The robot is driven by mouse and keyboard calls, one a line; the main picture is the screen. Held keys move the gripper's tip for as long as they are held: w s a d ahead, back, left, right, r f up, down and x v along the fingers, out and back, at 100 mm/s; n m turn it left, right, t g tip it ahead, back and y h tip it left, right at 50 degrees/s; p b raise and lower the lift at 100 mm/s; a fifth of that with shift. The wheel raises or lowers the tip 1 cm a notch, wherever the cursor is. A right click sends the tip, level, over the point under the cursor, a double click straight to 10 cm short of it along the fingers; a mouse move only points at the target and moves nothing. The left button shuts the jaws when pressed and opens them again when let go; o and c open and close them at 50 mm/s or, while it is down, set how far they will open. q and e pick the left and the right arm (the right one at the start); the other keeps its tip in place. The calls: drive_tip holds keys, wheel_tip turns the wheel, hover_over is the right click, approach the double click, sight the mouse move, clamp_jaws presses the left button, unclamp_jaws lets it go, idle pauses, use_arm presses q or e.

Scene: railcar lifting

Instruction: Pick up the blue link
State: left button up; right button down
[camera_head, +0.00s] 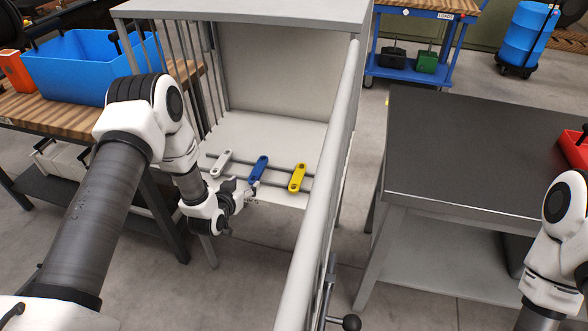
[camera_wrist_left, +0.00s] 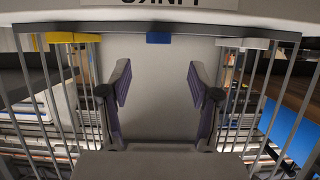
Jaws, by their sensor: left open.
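The blue link (camera_head: 258,169) lies in the middle of a row in the grey cabinet, between a pale link (camera_head: 221,163) and a yellow link (camera_head: 297,177). In the left wrist view the blue link (camera_wrist_left: 158,38) shows as a small blue end at the top, beyond the fingers and midway between them. My left gripper (camera_head: 250,189) is just in front of the blue link's near end. It is open, and its two fingers (camera_wrist_left: 159,84) have nothing between them. My right gripper is out of view; part of my right arm shows at the right edge.
The cabinet (camera_head: 245,13) has vertical bars on its left side and a thick pale rail (camera_head: 320,190) along its right. A dark-topped table (camera_head: 470,150) stands to the right. A wooden bench with a blue bin (camera_head: 80,70) stands at left.

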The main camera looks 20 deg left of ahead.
sight(255, 174)
use_arm(q)
drive_tip(key=x, duration=0.6)
drive_tip(key=shift+w+d+f, duration=0.1)
drive_tip(key=shift+d+f, duration=0.05)
drive_tip(key=shift+w, duration=0.35)
clamp_jaws()
